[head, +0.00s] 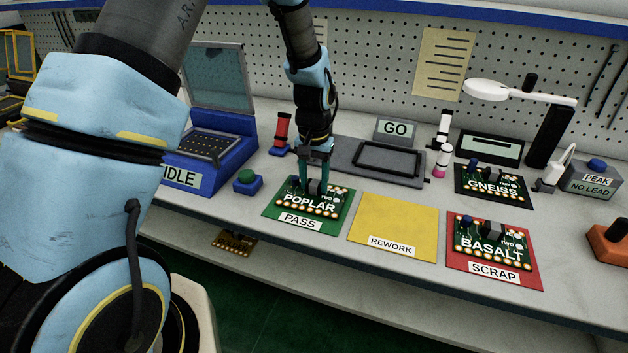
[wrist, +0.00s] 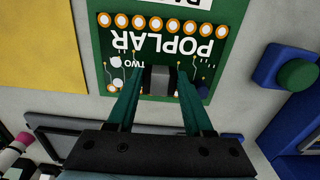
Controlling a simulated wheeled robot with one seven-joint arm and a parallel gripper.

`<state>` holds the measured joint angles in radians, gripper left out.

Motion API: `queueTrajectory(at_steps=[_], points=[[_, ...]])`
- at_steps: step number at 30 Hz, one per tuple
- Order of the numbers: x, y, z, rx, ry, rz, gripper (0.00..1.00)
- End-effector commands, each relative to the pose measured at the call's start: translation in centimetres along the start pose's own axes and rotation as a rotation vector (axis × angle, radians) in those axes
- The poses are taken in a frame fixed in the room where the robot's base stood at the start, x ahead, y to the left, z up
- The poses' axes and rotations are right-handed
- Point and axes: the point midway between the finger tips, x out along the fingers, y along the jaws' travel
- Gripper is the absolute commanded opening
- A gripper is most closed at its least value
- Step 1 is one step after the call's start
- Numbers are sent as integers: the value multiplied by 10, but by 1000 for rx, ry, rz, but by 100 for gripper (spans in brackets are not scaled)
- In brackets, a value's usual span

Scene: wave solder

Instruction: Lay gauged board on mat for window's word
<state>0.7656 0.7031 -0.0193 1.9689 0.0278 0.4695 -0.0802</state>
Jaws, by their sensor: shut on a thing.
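The green POPLAR board (head: 332,205) lies on or just above the green mat labelled PASS (head: 272,213); a small gap cannot be ruled out. The board also fills the upper middle of the wrist view (wrist: 165,65). My gripper (head: 316,182) points down at the board. Its fingers (wrist: 160,85) are shut on the grey block on the board. A grey plate with an empty black frame (head: 338,163) lies behind the mat. The window above the plate reads GO (head: 396,129).
The yellow REWORK mat (head: 392,222) is empty. The BASALT board (head: 490,243) lies on the red SCRAP mat (head: 530,279). The GNEISS board (head: 488,185) lies behind it. A blue box with a green button (head: 247,181) stands left of the PASS mat.

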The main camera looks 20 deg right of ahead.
Motion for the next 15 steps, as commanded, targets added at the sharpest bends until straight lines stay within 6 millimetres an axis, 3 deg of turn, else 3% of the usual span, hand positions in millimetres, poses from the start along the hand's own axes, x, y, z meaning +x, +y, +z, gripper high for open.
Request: queueTrajectory(at_steps=[7,8,15], points=[[4,0,0,0,0,0,0],[3,0,0,0,0,0,55],[3,0,0,0,0,0,82]])
